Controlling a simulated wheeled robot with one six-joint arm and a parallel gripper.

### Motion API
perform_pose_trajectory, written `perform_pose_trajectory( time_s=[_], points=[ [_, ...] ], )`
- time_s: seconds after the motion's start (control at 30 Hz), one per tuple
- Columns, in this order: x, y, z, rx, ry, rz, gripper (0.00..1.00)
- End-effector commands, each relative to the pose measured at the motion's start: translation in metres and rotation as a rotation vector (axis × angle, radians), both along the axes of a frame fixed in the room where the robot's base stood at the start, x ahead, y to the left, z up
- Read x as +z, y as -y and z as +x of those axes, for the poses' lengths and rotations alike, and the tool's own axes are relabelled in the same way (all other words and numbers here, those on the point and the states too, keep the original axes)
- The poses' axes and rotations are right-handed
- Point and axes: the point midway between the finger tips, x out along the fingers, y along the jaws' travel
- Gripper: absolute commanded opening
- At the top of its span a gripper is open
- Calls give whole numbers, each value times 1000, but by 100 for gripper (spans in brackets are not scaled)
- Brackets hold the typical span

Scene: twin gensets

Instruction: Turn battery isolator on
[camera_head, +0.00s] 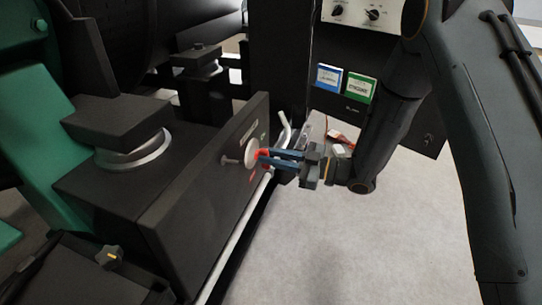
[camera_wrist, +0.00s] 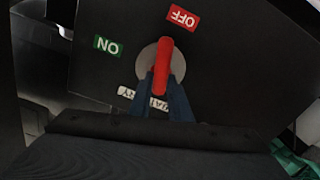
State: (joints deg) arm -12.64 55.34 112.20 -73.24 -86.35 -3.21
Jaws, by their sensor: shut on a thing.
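The battery isolator is a red handle on a round pale disc (camera_wrist: 178,66), set on a dark panel. In the wrist view the red handle (camera_wrist: 163,60) points toward the top of the picture, close to the red OFF label (camera_wrist: 183,17). The green ON label (camera_wrist: 107,45) is to the left of the disc. A white label, partly hidden by my fingers, sits below it. My gripper (camera_wrist: 160,90) has its blue fingers shut on the red handle. The head view also shows my gripper (camera_head: 262,158) at the handle from the right.
A dark block with a round metal collar (camera_head: 135,152) stands left of the panel (camera_head: 175,215). A pale pipe (camera_head: 235,240) runs along the panel's lower edge. A black cabinet with blue and green labels (camera_head: 361,88) stands behind.

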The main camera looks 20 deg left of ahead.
Motion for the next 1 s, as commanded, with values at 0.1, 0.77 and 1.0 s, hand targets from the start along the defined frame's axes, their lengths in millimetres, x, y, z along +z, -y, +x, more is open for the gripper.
perform_pose_trajectory(
  time_s=[0.1,0.77,1.0],
  points=[
    [0,0,-1,0,109,-9,0],
    [-4,0,-5,0,735,-58,0],
    [-6,0,-5,1,956,-74,0]
  ],
)
